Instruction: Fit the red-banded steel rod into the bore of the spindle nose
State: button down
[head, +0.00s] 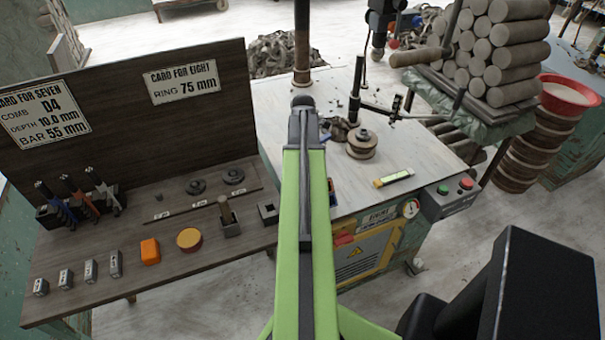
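No red band on a rod can be made out clearly. A short upright brownish rod (226,212) stands in a dark square block on the wooden bench; I cannot tell if it is the steel rod. A round brown wheel with a dark hub (362,143) sits on the pale machine table; it may carry the spindle nose, but no bore can be made out. My green arm (303,220) reaches up the middle of the view and covers part of the table. My gripper does not show.
The bench (150,285) holds dark tool holders (80,200), small metal blocks, an orange block (150,251) and a yellow-topped disc (189,238). An upright post with a side arm (385,112) stands behind the wheel. Stacked clay logs (500,50) and a switch box (447,199) are at right.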

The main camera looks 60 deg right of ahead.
jog(key=shift+f, duration=0.2)
jog(key=c, duration=1.3)
grip_release()
jog(key=shift+r, duration=0.1)
notch_tip(320, 180, up, 12)
jog(key=p, duration=1.2)
jog(key=shift+r+p, duration=0.25)
jog(key=shift+p, duration=0.1)
jog(key=shift+f, duration=0.15)
